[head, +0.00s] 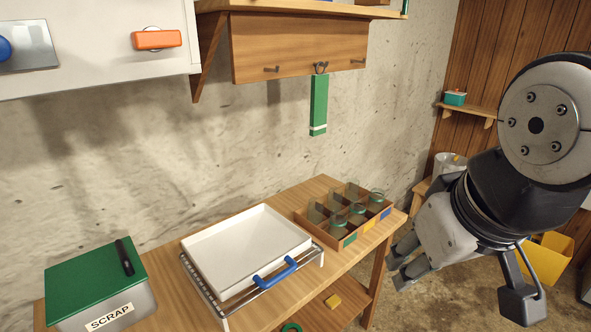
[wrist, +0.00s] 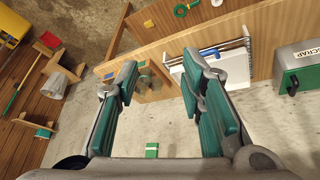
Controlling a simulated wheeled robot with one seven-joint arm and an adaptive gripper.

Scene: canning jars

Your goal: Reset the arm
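My gripper (head: 400,262) hangs at the right in the head view, beyond the right end of the workbench (head: 262,314). Its fingers point left and down. In the wrist view my gripper (wrist: 160,72) shows two grey fingers with green pads, spread wide apart. Nothing is held between them. The divided wooden crate (head: 315,231) with several glass jars (head: 357,210) stands on the bench's right end, left of my gripper and apart from it.
A white tray (head: 245,248) sits on a wire rack with a blue handle (head: 275,272). A green-lidded scrap bin (head: 95,285) stands at the left. A green strip (head: 319,105) hangs from a hook under the shelf. A yellow bin (head: 548,260) is on the floor at right.

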